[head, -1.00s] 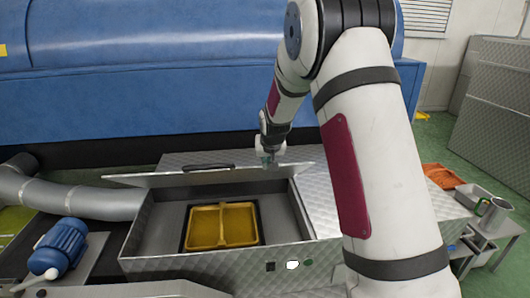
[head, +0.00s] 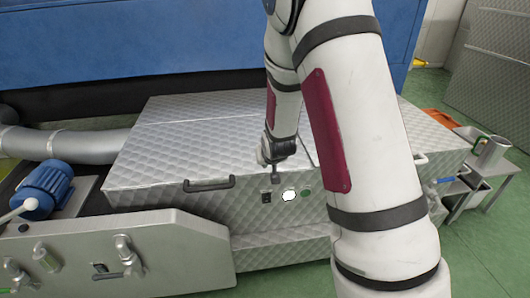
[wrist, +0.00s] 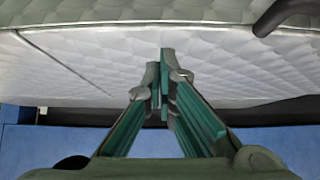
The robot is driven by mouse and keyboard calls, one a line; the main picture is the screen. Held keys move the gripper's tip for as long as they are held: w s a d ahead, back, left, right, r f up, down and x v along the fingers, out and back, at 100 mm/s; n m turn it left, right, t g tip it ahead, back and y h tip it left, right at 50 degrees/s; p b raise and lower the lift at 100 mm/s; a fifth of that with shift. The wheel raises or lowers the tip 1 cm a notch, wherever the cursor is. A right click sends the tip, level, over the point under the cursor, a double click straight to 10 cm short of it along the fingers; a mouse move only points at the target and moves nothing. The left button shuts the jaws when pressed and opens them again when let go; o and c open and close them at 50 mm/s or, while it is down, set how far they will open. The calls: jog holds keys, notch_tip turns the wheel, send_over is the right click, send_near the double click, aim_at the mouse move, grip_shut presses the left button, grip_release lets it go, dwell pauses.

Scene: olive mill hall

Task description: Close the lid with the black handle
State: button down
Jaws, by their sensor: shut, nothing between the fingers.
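The lid (head: 190,163) with the black handle (head: 209,185) lies flat over the metal box in the head view, its handle at the front edge. The quilted metal lid surface (wrist: 90,55) also fills the upper part of the wrist view, with the black handle (wrist: 285,14) at the top right. My gripper (head: 276,176) is near the front edge of the box, right of the handle. In the wrist view my gripper (wrist: 163,75) has its green fingers together with nothing between them. Whether the fingertips touch the metal is unclear. The box's inside is hidden.
A blue motor (head: 47,184) stands at the left, and a panel with taps (head: 165,255) is in front of the box. A metal jug (head: 490,152) and an orange tray (head: 441,118) are at the right. A blue machine (head: 150,45) stands behind.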

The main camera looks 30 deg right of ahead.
aim_at(266, 175)
jog(key=f+b, duration=0.2)
jog(key=f, duration=0.1)
jog(key=f+b, duration=0.1)
jog(key=f, duration=0.1)
jog(key=shift+s+f, duration=0.25)
jog(key=shift+s+a+f, duration=0.1)
jog(key=shift+f, duration=0.2)
jog(key=shift+s+f, duration=0.1)
jog(key=shift+r, duration=0.55)
jog(key=s+a+p, duration=0.3)
jog(key=s, duration=0.5)
jog(key=shift+s+r, duration=0.2)
jog(key=shift+s, duration=0.1)
jog(key=shift+r, duration=0.1)
